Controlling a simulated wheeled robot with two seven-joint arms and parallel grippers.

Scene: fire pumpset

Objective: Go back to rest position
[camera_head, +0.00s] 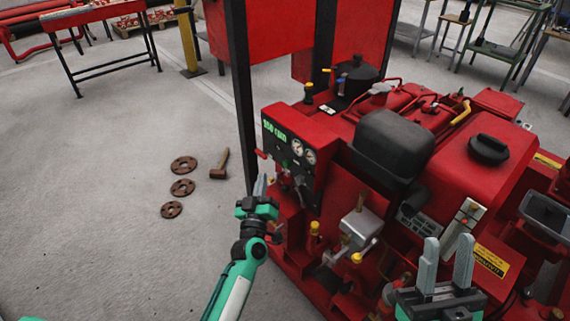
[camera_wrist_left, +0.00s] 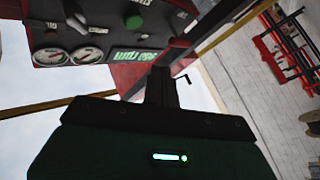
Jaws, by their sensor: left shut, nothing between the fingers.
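My left gripper (camera_head: 260,186) is shut and empty, fingers pointing up, in front of the lower left of the red pumpset's control panel (camera_head: 290,147). In the left wrist view its closed fingers (camera_wrist_left: 162,88) stand below the panel, with two round gauges (camera_wrist_left: 68,56) and green lettering upside down. I cannot tell whether the fingers touch the panel. My right gripper (camera_head: 446,264) is at the lower right, over the front of the red pumpset (camera_head: 470,180). Its two grey fingers are upright and apart, with nothing seen between them.
Three rusty discs (camera_head: 182,187) and a hammer (camera_head: 220,165) lie on the grey floor at left. A dark post (camera_head: 238,90) rises beside the panel. A black-legged table (camera_head: 105,45) and yellow post (camera_head: 187,40) stand at back left. The left floor is mostly clear.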

